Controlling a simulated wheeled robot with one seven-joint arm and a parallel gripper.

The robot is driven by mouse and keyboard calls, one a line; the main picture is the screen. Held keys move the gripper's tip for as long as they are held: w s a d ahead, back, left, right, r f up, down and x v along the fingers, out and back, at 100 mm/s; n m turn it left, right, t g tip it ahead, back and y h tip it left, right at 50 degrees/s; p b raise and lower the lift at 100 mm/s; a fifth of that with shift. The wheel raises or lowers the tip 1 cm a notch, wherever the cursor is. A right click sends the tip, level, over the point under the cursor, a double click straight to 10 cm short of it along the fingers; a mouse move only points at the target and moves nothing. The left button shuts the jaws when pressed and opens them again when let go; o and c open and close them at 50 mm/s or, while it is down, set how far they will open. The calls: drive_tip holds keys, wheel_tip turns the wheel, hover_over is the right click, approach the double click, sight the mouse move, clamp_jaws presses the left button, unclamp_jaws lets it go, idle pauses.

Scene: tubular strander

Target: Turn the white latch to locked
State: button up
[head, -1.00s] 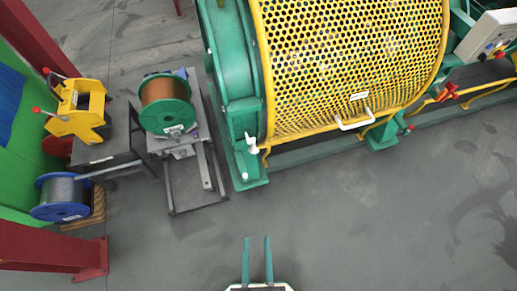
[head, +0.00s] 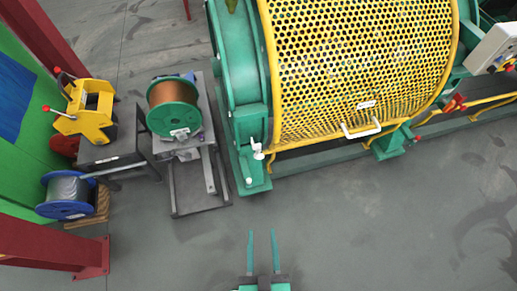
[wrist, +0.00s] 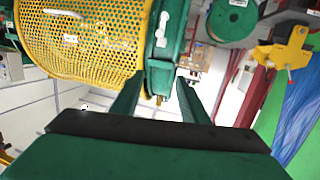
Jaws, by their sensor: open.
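The white latch (head: 257,150) is a small lever on the green machine frame, at the left lower edge of the yellow perforated guard (head: 360,65). It also shows in the wrist view (wrist: 162,28), on the green frame beside the guard, where the scene appears upside down. My gripper (head: 262,234) is open and empty, with its two green fingers pointing towards the machine. It is in front of the latch and well apart from it. In the wrist view the fingers (wrist: 160,80) point up the picture, with the latch beyond their tips.
A white handle (head: 361,129) sticks out from the guard's lower edge. A copper-coloured spool (head: 172,98) stands on a grey stand left of the machine. A yellow device (head: 84,110), a blue spool (head: 66,194) and a red post (head: 50,245) are further left. The floor ahead is clear.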

drive_tip(key=w+d+f+n+t+y, duration=0.15)
drive_tip(key=w+f, duration=0.35)
drive_tip(key=w, duration=0.6)
drive_tip(key=y, duration=0.2)
approach(258, 150)
drive_tip(key=shift+n+g, duration=0.25)
drive_tip(key=x, duration=1.1)
drive_tip(key=shift+w+d+f, duration=0.1)
drive_tip(key=shift+w+f, duration=0.25)
drive_tip(key=shift+c, duration=0.3)
clamp_jaws()
